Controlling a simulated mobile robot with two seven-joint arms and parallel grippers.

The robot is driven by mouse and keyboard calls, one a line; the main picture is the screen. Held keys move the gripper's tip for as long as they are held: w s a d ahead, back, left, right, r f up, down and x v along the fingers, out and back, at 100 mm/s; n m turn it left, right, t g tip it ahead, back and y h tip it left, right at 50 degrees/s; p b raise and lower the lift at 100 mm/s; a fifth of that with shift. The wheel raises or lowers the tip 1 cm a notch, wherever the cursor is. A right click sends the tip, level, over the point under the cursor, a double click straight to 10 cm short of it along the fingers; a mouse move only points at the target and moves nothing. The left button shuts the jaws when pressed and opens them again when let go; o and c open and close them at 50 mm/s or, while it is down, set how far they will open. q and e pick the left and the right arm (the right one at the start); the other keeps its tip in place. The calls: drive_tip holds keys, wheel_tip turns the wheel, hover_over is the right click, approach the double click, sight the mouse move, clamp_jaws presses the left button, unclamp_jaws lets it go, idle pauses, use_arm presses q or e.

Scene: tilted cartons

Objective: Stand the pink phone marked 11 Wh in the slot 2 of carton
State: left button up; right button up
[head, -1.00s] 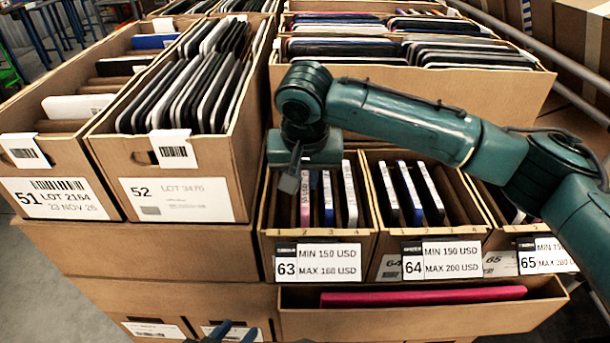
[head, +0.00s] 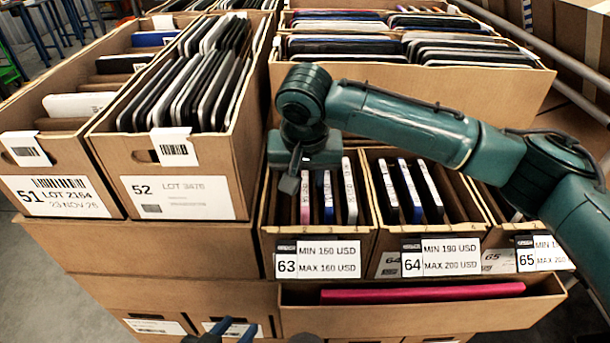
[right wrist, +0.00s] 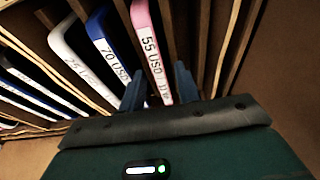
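The pink phone (head: 305,200) stands on edge at the left of carton 63 (head: 318,247). In the right wrist view, the pink phone (right wrist: 146,40) has a label reading 55 USD, with the rest partly hidden by a finger. My right gripper (head: 297,172) is over the left part of carton 63. In its wrist view, the right gripper (right wrist: 158,86) has one finger on each side of the pink phone, with a gap visible, so it looks open. My left gripper (head: 232,331) is low at the bottom edge, fingers apart and empty.
A blue phone (head: 328,200) and a white phone (head: 349,195) stand right of the pink one in carton 63. Carton 64 (head: 430,245) holds several phones. Carton 65 (head: 535,240) is partly behind my right arm. Carton 52 (head: 180,190) rises close on the left.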

drive_tip(key=shift+o, duration=0.5)
